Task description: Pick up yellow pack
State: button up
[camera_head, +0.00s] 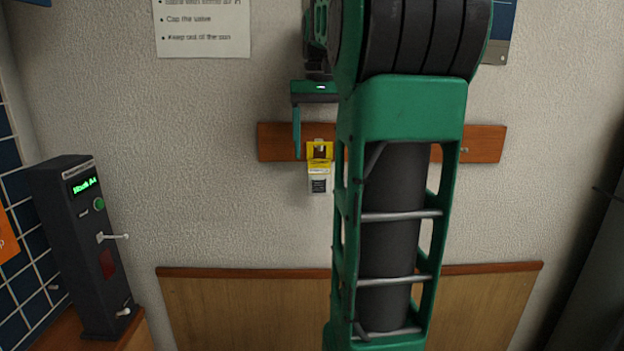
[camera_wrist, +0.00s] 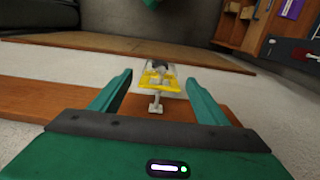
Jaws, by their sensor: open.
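The yellow pack (camera_head: 319,168) hangs against the wooden wall rail in the head view. Its top is yellow, and its lower part is white with a dark label. In the wrist view the pack (camera_wrist: 158,78) shows just beyond the fingertips, midway between them, with a light-coloured peg in front of it. My gripper (camera_wrist: 156,80) is open, with one green finger on each side and nothing held. In the head view one finger of my gripper (camera_head: 297,132) points down just left of the pack's top; the other finger is hidden behind my arm.
The wooden rail (camera_head: 280,142) runs along the wall, partly hidden by my arm. A dark test device (camera_head: 82,240) with a green display and levers stands at left. A paper notice (camera_head: 203,25) is on the wall above. Wood panelling (camera_head: 240,310) lies below, with bare wall between.

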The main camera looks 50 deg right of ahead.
aim_at(319, 169)
jog(key=shift+d+f, duration=0.1)
jog(key=shift+f, duration=1.35)
jog(key=c, duration=1.1)
